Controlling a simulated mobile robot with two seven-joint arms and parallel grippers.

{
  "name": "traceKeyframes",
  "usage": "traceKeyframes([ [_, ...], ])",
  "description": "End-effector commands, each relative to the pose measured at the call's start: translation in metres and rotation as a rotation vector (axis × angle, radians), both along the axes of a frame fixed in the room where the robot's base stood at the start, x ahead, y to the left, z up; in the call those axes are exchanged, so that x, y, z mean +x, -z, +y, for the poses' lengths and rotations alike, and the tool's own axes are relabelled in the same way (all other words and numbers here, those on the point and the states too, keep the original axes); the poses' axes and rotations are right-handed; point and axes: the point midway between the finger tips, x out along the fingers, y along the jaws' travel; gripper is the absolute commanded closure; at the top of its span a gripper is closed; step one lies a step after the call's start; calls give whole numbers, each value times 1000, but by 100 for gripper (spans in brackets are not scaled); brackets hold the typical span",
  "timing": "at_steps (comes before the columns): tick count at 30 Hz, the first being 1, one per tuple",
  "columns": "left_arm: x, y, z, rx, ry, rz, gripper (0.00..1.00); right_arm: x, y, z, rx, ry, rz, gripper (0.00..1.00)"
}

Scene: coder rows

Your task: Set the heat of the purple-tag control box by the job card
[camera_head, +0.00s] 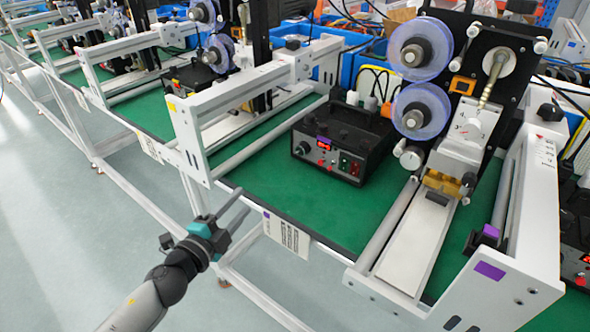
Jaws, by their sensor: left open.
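A black control box (343,142) stands on the green mat in the middle. Its front shows a small purple tag, a red lit display, a black knob (303,149) at its left end and coloured buttons at its right. The display digits are too small to read. A white job card (287,238) with a purple mark hangs at the table's front edge; its print is unreadable here. My left gripper (240,203) is open and empty, in front of the table edge, left of the card and well short of the box. My right gripper is not in view.
A white frame rail (203,150) stands left of the box. Purple reels (420,50) and a white track (412,245) are to its right. A purple-tagged white end frame (490,271) is at right. Green mat (262,175) in front of the box is clear.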

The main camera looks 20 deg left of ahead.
Motion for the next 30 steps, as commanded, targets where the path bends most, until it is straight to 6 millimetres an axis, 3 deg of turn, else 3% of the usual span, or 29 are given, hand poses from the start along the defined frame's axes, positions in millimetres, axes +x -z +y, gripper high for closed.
traceKeyframes([
  [3,3,-42,-17,113,85,-126,52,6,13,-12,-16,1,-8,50],
  [5,3,-54,-24,172,135,-159,52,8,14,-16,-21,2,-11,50],
  [14,10,-53,-35,265,228,-163,52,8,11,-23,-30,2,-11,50],
  [22,40,-54,-46,264,225,-163,52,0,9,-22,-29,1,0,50],
  [30,75,-54,-59,262,224,-163,52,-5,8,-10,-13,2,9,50],
])
